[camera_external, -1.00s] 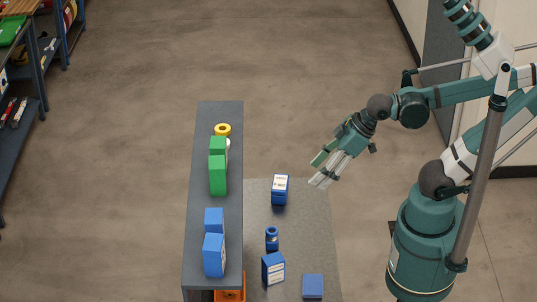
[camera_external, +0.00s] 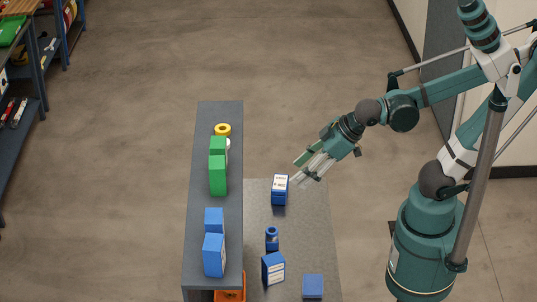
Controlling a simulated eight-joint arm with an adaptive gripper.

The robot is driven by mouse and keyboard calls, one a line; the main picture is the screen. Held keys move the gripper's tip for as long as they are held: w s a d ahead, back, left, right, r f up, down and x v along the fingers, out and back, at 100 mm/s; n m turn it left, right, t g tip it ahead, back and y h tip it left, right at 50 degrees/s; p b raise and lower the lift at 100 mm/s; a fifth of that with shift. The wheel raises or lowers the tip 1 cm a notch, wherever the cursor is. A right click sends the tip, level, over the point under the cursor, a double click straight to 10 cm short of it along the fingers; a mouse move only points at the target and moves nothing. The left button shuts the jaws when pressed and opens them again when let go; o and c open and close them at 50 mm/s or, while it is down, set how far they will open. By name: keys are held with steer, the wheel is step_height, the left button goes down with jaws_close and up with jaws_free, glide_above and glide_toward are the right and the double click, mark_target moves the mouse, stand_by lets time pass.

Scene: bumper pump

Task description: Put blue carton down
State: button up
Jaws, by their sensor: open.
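A blue carton (camera_external: 280,191) with a white label stands on the grey lower surface (camera_external: 312,240), toward its far end. My gripper (camera_external: 298,175) is open and empty, just right of and above this carton, apart from it as far as I can tell. Another blue carton (camera_external: 273,269) with a white label stands near the front of the same surface. A flat-topped blue box (camera_external: 313,286) is to its right. I cannot tell which one the task names.
A dark raised shelf (camera_external: 213,122) runs along the left, holding green boxes (camera_external: 217,174), blue boxes (camera_external: 214,255) and a yellow ring (camera_external: 222,130). A small blue bottle-like item (camera_external: 272,238) stands between the cartons. An orange bin (camera_external: 230,290) shows below the shelf.

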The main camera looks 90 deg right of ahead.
steer(key=w+a+r+t, duration=0.1)
steer(key=w+a+r, duration=0.1)
steer(key=w+a, duration=0.35)
steer(key=t, duration=0.5)
glide_toward(214, 223)
steer(key=w+d+f, duration=0.2)
steer(key=d+f, duration=0.1)
steer(key=shift+w+d+f+y, duration=0.15)
steer(key=shift+d+f+y, duration=0.05)
steer(key=shift+y, duration=0.2)
steer(key=shift+w, duration=0.1)
steer(key=shift+x, duration=1.2)
steer(key=shift+f, duration=0.1)
steer(key=shift+x, duration=2.6)
steer(key=shift+c, duration=0.5)
